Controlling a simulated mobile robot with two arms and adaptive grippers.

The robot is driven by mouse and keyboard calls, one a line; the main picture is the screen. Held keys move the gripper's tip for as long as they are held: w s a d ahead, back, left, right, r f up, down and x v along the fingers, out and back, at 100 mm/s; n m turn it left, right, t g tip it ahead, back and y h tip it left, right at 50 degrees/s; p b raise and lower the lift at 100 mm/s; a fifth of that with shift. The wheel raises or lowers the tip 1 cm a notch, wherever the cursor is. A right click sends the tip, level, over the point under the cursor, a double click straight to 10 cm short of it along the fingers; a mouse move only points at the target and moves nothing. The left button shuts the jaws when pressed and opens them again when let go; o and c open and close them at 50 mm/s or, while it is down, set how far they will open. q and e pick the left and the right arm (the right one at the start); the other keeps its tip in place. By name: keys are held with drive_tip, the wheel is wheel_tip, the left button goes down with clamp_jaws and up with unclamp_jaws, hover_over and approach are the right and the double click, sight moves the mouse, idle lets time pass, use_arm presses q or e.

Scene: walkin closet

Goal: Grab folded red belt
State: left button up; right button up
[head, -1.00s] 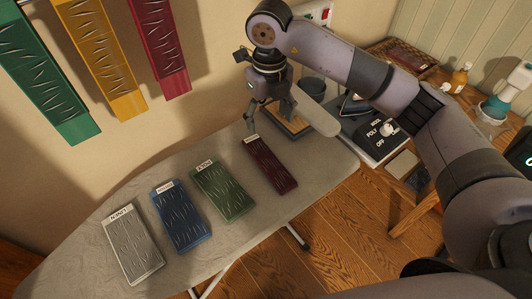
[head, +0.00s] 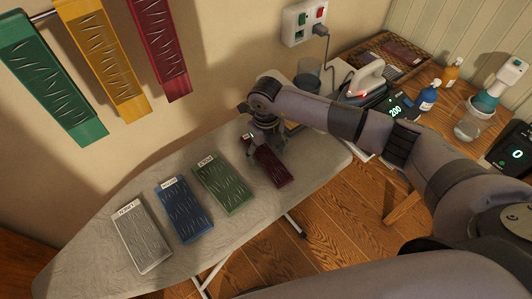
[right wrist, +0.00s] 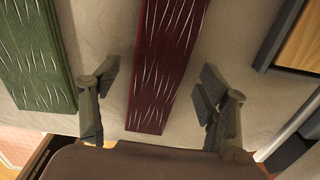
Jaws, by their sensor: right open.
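The folded dark red belt (head: 270,166) lies on the ironing board at the right end of a row of folded pieces. In the right wrist view the belt (right wrist: 166,65) runs between my open fingers, with a clear gap on each side. My right gripper (head: 268,142) is over the belt's upper end and hides part of it. In the right wrist view the gripper (right wrist: 160,105) is open and empty, one finger on either side of the belt. My left gripper is not in view.
Folded green (head: 225,186), blue (head: 184,210) and grey (head: 142,236) pieces lie to the left on the ironing board (head: 90,262). An iron (head: 366,82) and bottles stand on the wooden table at right. Green, yellow and red strips hang on the wall.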

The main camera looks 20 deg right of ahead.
drive_tip(key=shift+f, duration=0.2)
drive_tip(key=shift+c, duration=0.6)
drive_tip(key=c, duration=1)
drive_tip(key=shift+r, duration=0.1)
